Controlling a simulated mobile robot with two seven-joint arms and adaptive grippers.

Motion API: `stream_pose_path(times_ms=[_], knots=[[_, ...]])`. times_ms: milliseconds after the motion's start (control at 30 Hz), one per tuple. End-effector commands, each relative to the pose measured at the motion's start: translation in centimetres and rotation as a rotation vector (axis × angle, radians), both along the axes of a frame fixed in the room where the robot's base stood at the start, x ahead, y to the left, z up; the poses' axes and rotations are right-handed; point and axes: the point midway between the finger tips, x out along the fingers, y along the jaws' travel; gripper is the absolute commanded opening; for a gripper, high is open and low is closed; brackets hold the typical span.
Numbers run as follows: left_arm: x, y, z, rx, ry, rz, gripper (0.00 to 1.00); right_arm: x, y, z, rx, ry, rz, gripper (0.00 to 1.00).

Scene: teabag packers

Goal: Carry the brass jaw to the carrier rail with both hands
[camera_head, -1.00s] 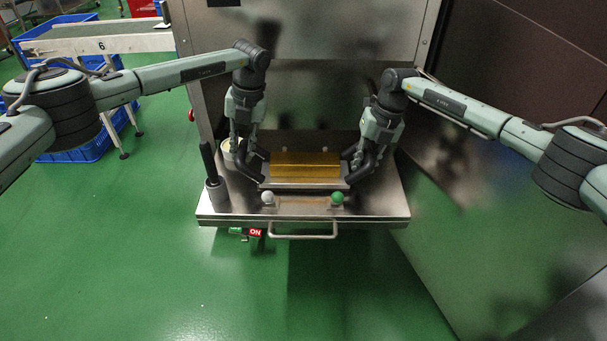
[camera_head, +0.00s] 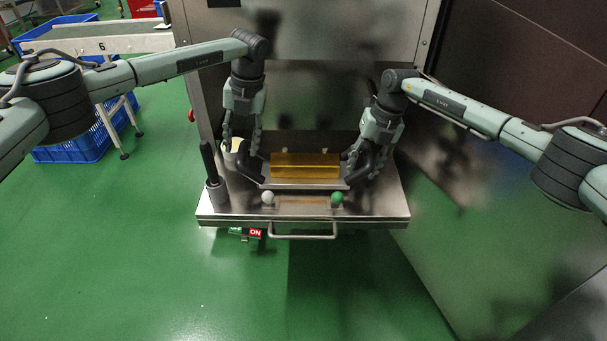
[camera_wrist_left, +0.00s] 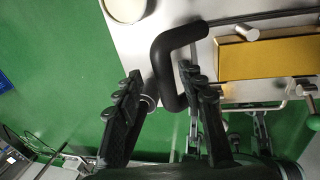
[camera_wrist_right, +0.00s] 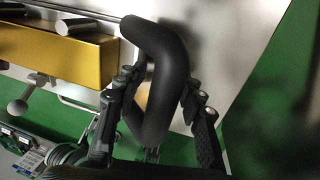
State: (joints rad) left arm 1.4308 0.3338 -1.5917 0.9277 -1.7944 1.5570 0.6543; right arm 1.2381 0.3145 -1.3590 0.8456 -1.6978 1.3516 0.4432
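The brass jaw (camera_head: 305,166) is a gold block on a steel plate with a bent black handle at each end. It sits level on the steel shelf (camera_head: 235,209). My left gripper (camera_head: 241,140) is above the jaw's left handle. In the left wrist view its open fingers (camera_wrist_left: 160,72) stand either side of the left handle (camera_wrist_left: 168,62), with a gap on one side. My right gripper (camera_head: 362,158) is at the right handle (camera_wrist_right: 166,75). In the right wrist view its fingers (camera_wrist_right: 160,85) flank that handle closely; their grip is unclear. I cannot identify the carrier rail.
A white knob (camera_head: 268,198) and green knob (camera_head: 337,198) stand in front of the jaw. A dark upright post (camera_head: 211,165) stands at the shelf's left, and a pale round container (camera_wrist_left: 125,8) is behind it. A bar handle (camera_head: 302,236) runs along the shelf's front.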

Motion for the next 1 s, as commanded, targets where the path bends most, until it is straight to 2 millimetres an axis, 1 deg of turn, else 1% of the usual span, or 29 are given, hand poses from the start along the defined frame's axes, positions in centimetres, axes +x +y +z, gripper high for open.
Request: stream_pose_path(times_ms=[33,100,1000], knots=[[0.1,0.0,1.1,-0.001,-0.004,-0.001,0.40,0.0,0.0,-0.1,-0.001,0.001,0.000,0.38],[0.0,0.2,2.5,0.000,-0.003,-0.002,0.40,0.0,0.0,0.0,-0.001,0.001,0.000,0.38],[-6.0,8.3,17.7,-0.001,-0.003,-0.250,0.40,0.0,0.0,3.2,0.000,0.000,0.000,0.38]])
